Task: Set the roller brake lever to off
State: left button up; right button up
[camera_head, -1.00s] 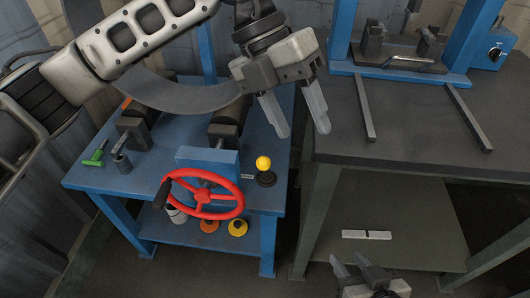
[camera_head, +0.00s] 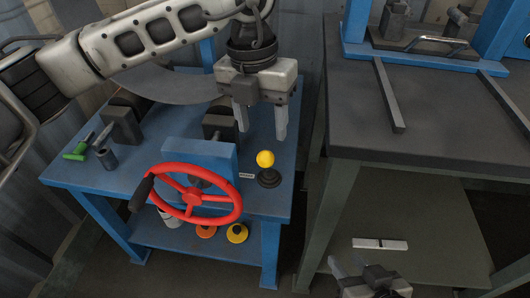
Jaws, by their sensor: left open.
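The roller brake lever is not labelled clearly. A lever with a yellow ball knob (camera_head: 265,159) on a black round base stands at the right of the blue machine table (camera_head: 275,205), beside a small label plate. A green-handled lever (camera_head: 75,151) lies at the table's left edge. My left gripper (camera_head: 262,127) is open and empty, pointing down above and behind the yellow knob, apart from it. My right gripper (camera_head: 362,277) is at the bottom edge, low in front of the workbench; its fingertips are too dark and partly cut off to judge.
A red handwheel (camera_head: 195,197) with a black crank grip stands at the front of the blue table. Black roller blocks (camera_head: 121,125) sit behind it. A dark workbench (camera_head: 440,125) with metal bars stands at the right, a gap between the tables. A white plate (camera_head: 380,244) lies on its lower shelf.

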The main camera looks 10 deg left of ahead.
aim_at(265, 152)
pick_arm(q)
jog(key=f, duration=0.7)
jog(key=shift+s+d+b, duration=0.1)
jog(key=shift+d+b, duration=0.2)
jog(key=shift+b, duration=0.05)
jog(key=shift+f, duration=0.15)
pick_arm(e)
jog(key=shift+w+a+f, duration=0.1)
jog(key=shift+a+f, duration=0.1)
jog(key=shift+f, duration=0.7)
pick_arm(q)
grip_shut()
